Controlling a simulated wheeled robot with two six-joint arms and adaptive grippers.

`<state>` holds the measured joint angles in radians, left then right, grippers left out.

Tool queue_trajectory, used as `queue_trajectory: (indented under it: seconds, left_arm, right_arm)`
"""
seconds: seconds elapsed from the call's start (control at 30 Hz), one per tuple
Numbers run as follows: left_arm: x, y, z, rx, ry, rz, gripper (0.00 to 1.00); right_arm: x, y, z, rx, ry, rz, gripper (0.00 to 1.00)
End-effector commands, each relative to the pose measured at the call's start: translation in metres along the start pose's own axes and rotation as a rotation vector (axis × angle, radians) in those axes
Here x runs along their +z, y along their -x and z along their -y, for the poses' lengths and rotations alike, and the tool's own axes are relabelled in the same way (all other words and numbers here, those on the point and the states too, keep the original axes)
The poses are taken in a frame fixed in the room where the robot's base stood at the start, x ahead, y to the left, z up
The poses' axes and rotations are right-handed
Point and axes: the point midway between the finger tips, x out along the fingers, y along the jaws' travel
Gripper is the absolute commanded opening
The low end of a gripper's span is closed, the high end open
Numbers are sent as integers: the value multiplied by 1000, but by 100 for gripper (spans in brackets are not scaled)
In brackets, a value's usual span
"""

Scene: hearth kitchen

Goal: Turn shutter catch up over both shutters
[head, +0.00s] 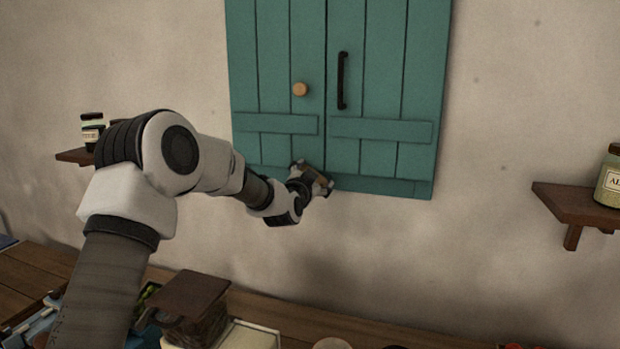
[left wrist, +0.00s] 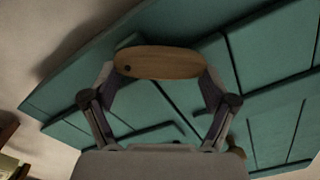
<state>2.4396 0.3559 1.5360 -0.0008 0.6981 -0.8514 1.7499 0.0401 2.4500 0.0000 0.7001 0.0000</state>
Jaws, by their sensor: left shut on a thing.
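The teal shutters, left (head: 272,85) and right (head: 400,90), hang side by side on the wall and look closed. The wooden shutter catch (left wrist: 158,62) is a rounded bar with a dark pivot dot near one end. My left gripper (head: 316,181) is at the bottom edge of the shutters, by the seam, and is shut on the catch. In the left wrist view the catch lies lengthwise between the two fingers. In the head view the gripper hides much of it, so its exact angle is hard to tell. My right gripper is not in view.
A round wooden knob (head: 300,89) is on the left shutter and a black handle (head: 342,80) on the right one. Shelves with jars stand at left (head: 72,156) and right (head: 575,200). A cluttered counter (head: 265,312) runs below; the wall between is clear.

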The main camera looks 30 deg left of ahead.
Motion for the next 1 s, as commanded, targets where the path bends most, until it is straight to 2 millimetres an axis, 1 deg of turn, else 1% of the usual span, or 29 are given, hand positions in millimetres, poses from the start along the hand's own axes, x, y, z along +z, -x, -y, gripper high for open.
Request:
queue_trajectory:
  seconds: [0.7, 1.0]
  left_arm:
    - [-19, 0, -8, -5, -670, 0, 22]
    - [-24, -1, -12, -10, -885, -1, 22]
  right_arm:
    - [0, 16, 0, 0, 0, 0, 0]
    - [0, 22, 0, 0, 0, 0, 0]
